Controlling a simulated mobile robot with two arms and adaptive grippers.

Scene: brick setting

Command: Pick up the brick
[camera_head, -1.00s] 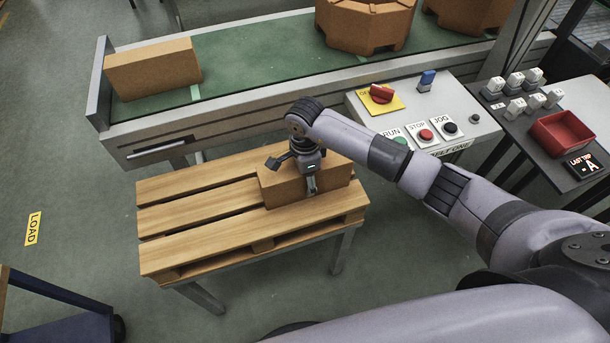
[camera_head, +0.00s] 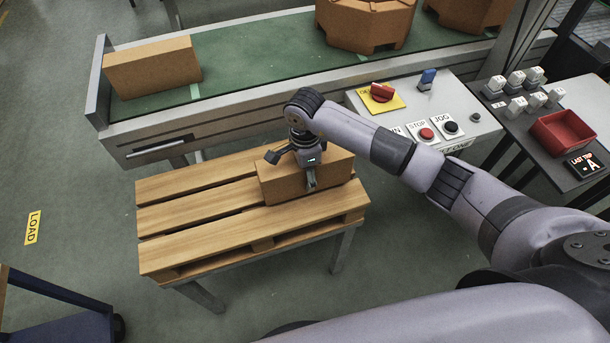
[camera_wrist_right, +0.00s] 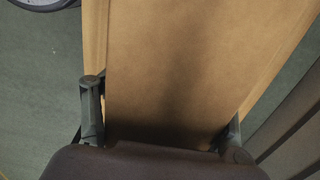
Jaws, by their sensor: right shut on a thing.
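A brown rectangular brick (camera_head: 335,176) is at the right end of the slatted wooden pallet table (camera_head: 185,222) in the head view. My right gripper (camera_head: 295,170) comes down on it from above, one finger on the near face and the other toward the far side. In the right wrist view the brick (camera_wrist_right: 200,60) fills the middle, between the two fingers of the gripper (camera_wrist_right: 163,118), which is shut on it. The brick seems at most slightly raised; I cannot tell whether its underside touches the slats. My left gripper is not in view.
Behind the table runs a green conveyor (camera_head: 255,62) with another brown brick (camera_head: 152,67) and a larger octagonal brown block (camera_head: 365,24). A control panel (camera_head: 440,100) and a red tray (camera_head: 563,133) stand to the right. The table's left part is clear.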

